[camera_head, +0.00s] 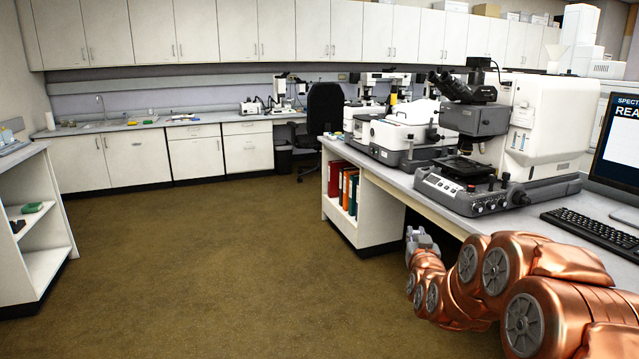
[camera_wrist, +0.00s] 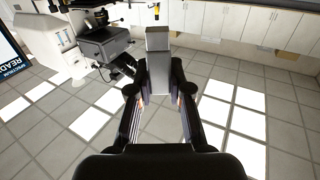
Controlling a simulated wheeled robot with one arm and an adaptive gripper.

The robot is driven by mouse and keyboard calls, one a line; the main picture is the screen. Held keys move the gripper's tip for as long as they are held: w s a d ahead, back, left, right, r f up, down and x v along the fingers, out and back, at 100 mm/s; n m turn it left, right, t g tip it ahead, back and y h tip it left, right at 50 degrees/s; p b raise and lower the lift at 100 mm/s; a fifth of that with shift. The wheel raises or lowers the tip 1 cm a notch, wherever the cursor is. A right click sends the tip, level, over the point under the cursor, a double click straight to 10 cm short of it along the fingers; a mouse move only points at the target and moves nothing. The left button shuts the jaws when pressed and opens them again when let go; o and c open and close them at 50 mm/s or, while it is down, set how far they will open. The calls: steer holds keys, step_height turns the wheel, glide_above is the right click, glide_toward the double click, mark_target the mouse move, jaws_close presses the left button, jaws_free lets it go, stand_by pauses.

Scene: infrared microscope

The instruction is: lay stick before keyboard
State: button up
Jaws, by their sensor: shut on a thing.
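The black keyboard (camera_head: 592,231) lies on the right bench, in front of the monitor, partly cut off by the right edge of the head view. My gripper (camera_wrist: 160,92) is shut on a grey, bar-shaped thing, which I take to be the stick (camera_wrist: 157,42); it juts out past the fingertips. The stick cannot be made out clearly there.
A microscope (camera_head: 475,130) with a grey control base stands on the bench left of the keyboard. The monitor (camera_head: 620,140) stands behind the keyboard. The brown floor (camera_head: 200,260) to the left is clear.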

steer(key=a+r+n+y, duration=0.1)
steer(key=a+n+y, duration=0.15)
steer(key=a, duration=0.55)
step_height(320, 180, up, 18)
steer(key=p, duration=1.8)
steer(key=shift+w+d+f+m, duration=0.25)
steer(key=shift+d+m, duration=0.15)
steer(key=shift+m, duration=0.05)
